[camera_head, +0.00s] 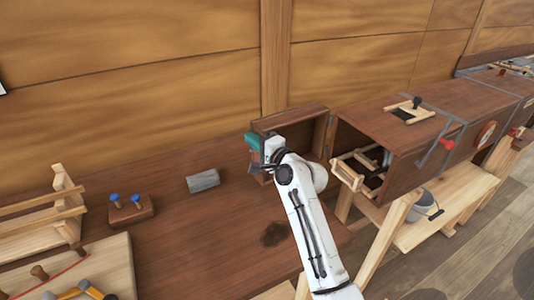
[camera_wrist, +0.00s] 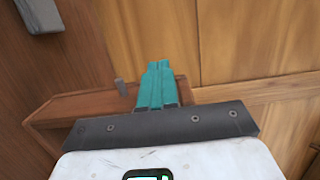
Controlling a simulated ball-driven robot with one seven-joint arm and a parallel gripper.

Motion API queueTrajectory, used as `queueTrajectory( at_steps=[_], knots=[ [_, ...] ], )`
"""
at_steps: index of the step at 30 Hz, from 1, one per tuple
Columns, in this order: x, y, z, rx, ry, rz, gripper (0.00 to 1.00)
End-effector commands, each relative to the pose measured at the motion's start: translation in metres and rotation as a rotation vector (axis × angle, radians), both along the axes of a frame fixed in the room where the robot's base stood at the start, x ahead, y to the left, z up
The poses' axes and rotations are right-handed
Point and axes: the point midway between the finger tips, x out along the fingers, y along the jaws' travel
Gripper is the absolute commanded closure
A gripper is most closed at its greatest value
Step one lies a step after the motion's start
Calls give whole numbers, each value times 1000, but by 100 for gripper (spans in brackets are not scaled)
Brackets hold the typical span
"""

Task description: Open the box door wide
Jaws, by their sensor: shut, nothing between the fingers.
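The box (camera_head: 410,135) is a dark brown wooden chest at the right, with its front open and pale wooden racks showing inside. Its door (camera_head: 292,122) is a shallow, rimmed brown panel standing open to the left of the opening, near the back wall. The door's edge also shows in the wrist view (camera_wrist: 85,105), passing under the fingers. My gripper (camera_head: 253,141) has teal fingers and is at the door's left, free end. In the wrist view the fingers (camera_wrist: 159,66) are together and empty. I cannot tell whether they touch the door. My wrist hides part of it.
A grey block (camera_head: 203,181) and a small wooden block with blue pegs (camera_head: 131,209) lie on the brown bench (camera_head: 190,240). A pale wooden rack (camera_head: 45,215) stands at the left. The wood-panelled wall (camera_head: 150,90) is close behind. A bucket (camera_head: 422,208) is below the box.

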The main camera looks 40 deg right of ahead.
Motion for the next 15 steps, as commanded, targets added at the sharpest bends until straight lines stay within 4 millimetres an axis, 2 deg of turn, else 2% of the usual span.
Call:
queueTrajectory(
  at_steps=[6, 15],
  knots=[
    [27, -9, -1, 0, -1, -4, 100],
    [39, -15, -1, 1, 1, -7, 100]
  ],
)
